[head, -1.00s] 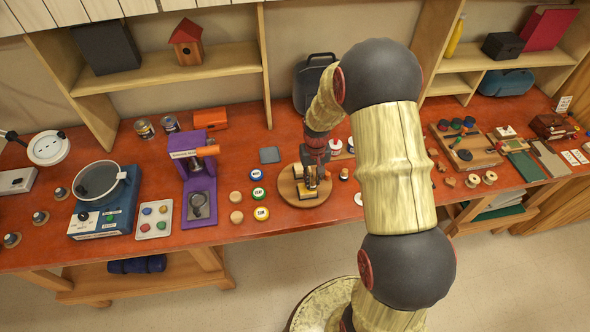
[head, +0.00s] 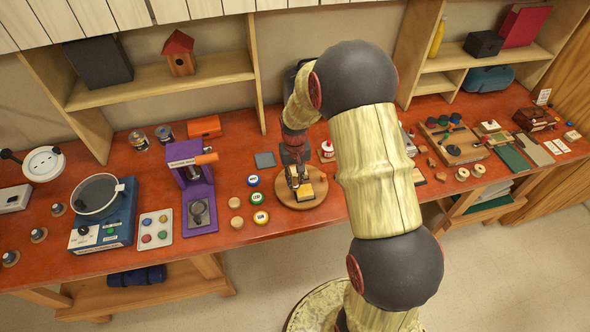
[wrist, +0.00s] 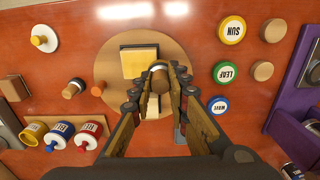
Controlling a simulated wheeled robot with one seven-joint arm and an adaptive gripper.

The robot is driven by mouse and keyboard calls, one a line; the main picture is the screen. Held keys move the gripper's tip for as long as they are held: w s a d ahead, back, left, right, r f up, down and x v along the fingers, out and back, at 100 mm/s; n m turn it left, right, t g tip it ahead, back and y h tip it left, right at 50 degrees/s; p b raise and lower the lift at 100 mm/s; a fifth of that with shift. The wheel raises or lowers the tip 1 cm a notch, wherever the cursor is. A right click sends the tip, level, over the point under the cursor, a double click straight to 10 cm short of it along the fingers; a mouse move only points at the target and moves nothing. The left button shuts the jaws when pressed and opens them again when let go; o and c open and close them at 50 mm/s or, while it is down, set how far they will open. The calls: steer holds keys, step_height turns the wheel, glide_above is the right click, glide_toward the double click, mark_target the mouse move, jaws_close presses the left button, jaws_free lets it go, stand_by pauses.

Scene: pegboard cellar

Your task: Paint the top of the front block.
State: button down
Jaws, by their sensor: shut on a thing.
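A round wooden turntable (head: 285,198) stands on the red bench, and its tan disc shows in the wrist view (wrist: 185,50). The front block (head: 306,192) sits on its near side, with a yellow top and a dark surround; it also shows in the wrist view (wrist: 139,62). My gripper (head: 293,177) is over the turntable, just behind this block. In the wrist view my gripper (wrist: 159,88) is shut on a small upright dauber (wrist: 158,69) with a pale round end. The dauber's lower end and anything behind the front block are hidden by the fingers.
Round pots labelled SUN (wrist: 232,30), LEAF (wrist: 224,73) and WAVE (wrist: 218,105) stand beside the turntable. Yellow (wrist: 32,134), blue (wrist: 59,136) and red (wrist: 89,134) jars stand on its other side. A purple press (head: 195,185) is further left.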

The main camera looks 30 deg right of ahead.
steer(key=shift+w+a+r+p, duration=0.15)
steer(key=shift+r+p, duration=0.3)
steer(key=shift+r, duration=0.5)
steer(key=shift+r+p, duration=0.7)
steer(key=shift+r, duration=0.6)
